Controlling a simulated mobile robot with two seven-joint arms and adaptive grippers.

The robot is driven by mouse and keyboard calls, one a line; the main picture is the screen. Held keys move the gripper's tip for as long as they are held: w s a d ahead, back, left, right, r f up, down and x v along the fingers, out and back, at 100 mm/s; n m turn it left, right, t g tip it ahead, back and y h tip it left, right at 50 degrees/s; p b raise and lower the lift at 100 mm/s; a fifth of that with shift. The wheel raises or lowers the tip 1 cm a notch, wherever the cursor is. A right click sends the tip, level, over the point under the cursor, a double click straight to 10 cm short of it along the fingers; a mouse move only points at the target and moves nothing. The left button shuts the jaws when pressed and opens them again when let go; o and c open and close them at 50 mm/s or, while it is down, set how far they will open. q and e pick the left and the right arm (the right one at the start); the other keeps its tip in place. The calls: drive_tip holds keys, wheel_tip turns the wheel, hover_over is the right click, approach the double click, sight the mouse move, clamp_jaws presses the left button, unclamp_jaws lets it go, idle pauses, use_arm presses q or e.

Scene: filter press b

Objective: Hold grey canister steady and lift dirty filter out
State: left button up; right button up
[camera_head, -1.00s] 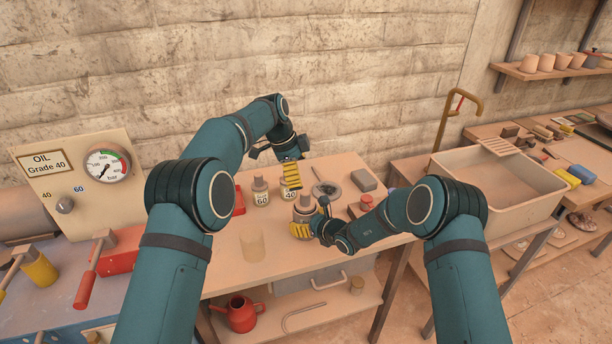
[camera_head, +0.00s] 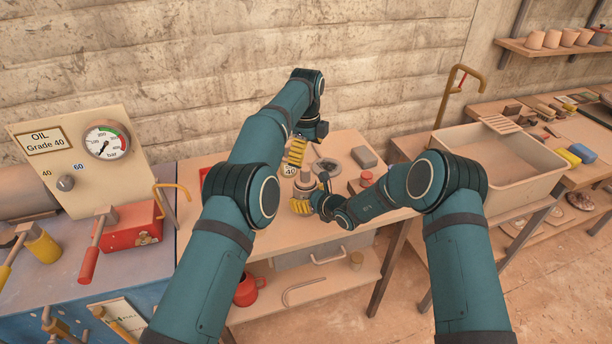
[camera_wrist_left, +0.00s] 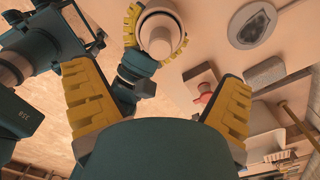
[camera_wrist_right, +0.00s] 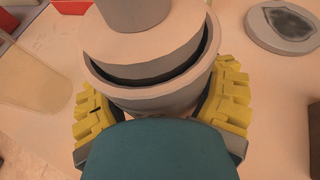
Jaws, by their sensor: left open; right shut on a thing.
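The grey canister (camera_head: 304,189) stands on the bench, and its rim fills the upper middle of the right wrist view (camera_wrist_right: 150,93). The filter (camera_wrist_right: 140,45) sits inside it, a round pale body with a narrower knob on top and a dark gap around it. I cannot tell how dirty it is. My right gripper (camera_head: 311,205) is shut around the canister, with yellow fingers on both sides. My left gripper (camera_head: 297,152) is open and empty above the canister. In the left wrist view, the filter knob (camera_wrist_left: 159,37) lies beyond the fingertips, apart from them.
A round dish with a dark patch (camera_head: 327,166) and a grey block (camera_head: 364,157) lie behind the canister. A bottle labelled 40 (camera_head: 289,170) stands close by. A wash basin (camera_head: 500,170) stands further right.

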sight(306, 180)
use_arm(q)
wheel_tip(306, 180, down, 10)
drive_tip(key=shift+r, duration=0.1)
idle(0.4)
drive_tip(key=c, duration=1.3)
